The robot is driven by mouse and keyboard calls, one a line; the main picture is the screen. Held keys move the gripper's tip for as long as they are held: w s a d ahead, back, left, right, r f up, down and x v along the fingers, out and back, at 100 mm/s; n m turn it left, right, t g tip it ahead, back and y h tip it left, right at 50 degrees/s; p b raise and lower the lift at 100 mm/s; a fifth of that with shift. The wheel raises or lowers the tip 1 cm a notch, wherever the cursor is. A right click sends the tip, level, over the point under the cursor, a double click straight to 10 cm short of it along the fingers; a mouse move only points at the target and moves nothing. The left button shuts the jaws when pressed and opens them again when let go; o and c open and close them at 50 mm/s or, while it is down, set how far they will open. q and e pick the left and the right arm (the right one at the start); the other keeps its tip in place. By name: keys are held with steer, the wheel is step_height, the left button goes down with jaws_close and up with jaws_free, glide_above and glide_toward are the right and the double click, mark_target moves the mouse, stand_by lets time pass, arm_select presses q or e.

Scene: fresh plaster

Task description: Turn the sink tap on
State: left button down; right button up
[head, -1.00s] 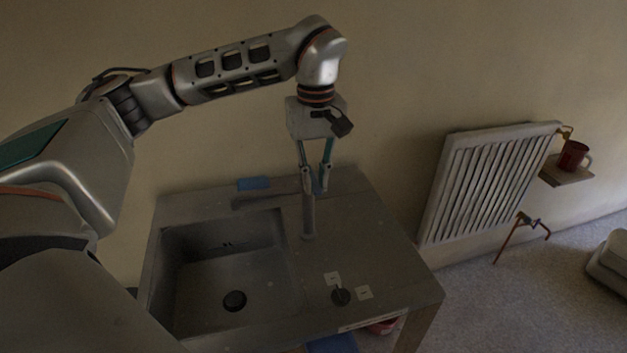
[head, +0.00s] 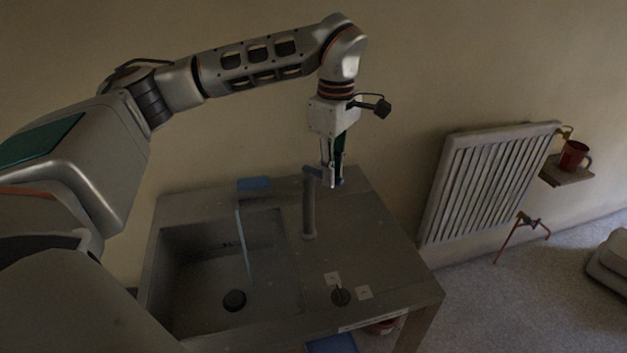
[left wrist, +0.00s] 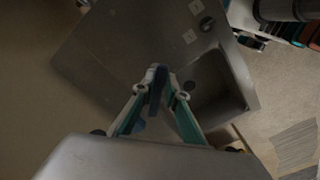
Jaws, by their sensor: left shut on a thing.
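The grey sink tap (head: 309,208) stands upright at the back of the sink unit, and its spout reaches left over the basin (head: 195,285). A thin pale-blue stream of water (head: 245,250) falls from the spout end into the basin. My left gripper (head: 332,180) is shut at the top of the tap, on the blue tap lever (head: 312,171). In the left wrist view the blue lever (left wrist: 157,88) shows between the fingertips; the fingers partly hide it. My right gripper is not in view.
A blue item (head: 254,184) lies at the back edge. A white radiator (head: 490,183) and a shelf with a red mug (head: 574,155) are at the right.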

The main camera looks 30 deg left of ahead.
arm_select(q)
steer(key=w+n, duration=0.1)
steer(key=n, duration=0.1)
steer(key=w+a+n, duration=0.1)
steer(key=n, duration=0.2)
steer(key=w+n, duration=0.2)
steer(key=n, duration=0.1)
steer(key=shift+w+a, duration=0.1)
steer(key=shift+a, duration=0.25)
steer(key=shift+w+a+n, duration=0.4)
steer(key=shift+w+n, duration=0.05)
steer(key=shift+n, duration=0.65)
steer(key=c, duration=2.1)
jaws_free()
steer(key=shift+r, duration=0.1)
